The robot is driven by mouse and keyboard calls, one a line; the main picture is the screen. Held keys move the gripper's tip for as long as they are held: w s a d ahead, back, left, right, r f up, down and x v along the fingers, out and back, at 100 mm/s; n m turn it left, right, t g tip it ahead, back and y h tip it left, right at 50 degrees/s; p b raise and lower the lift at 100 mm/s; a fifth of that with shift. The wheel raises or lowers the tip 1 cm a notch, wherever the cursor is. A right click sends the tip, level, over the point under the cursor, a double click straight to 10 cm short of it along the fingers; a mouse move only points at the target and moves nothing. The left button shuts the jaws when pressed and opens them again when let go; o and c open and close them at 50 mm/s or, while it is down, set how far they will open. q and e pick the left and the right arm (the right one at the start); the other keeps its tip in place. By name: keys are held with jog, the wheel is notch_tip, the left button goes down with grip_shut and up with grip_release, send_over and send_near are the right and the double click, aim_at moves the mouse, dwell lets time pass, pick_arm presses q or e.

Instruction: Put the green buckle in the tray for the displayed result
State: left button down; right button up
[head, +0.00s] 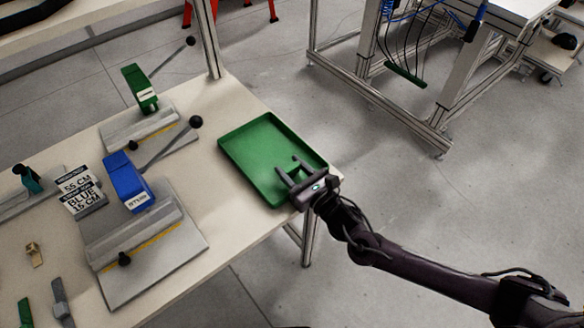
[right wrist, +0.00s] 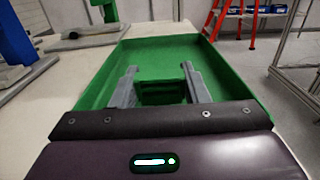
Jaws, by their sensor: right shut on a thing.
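The green tray (head: 262,143) lies on the right end of the table and also fills the middle of the right wrist view (right wrist: 190,50). My right gripper (head: 292,168) is over the tray's near right part, its fingers (right wrist: 162,85) pointing into it. It is shut on a dark green piece (right wrist: 162,93), which looks like the green buckle; green on green makes its outline hard to read. I cannot tell whether the piece touches the tray floor. A sign (head: 79,190) at the left reads "55 CM" and "BLUE 15 CM". My left gripper is not in view.
A blue lever device (head: 128,182) and a green one (head: 139,88) stand on grey plates left of the tray. A beige piece (head: 34,254), a grey piece (head: 61,302) and another green piece (head: 25,313) lie at the lower left.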

jog(key=shift+f, duration=0.15)
jog(key=shift+s+d+f+b, duration=0.1)
jog(key=shift+s+f+b, duration=0.2)
jog(key=shift+f+b, duration=0.25)
jog(key=o, duration=1)
jog(key=shift+s+f, duration=0.1)
jog(key=shift+f, duration=0.2)
jog(key=shift+r, duration=0.15)
jog(key=shift+r+p, duration=0.3)
jog(key=shift+p, duration=0.15)
jog(key=shift+r+b+v, duration=0.15)
jog(key=shift+r+v, duration=0.05)
jog(key=shift+v, duration=1.7)
jog(key=shift+r+b+v, duration=0.2)
jog(key=shift+v, duration=1.7)
jog(key=shift+r+b+v, duration=0.15)
jog(key=shift+v, duration=1.7)
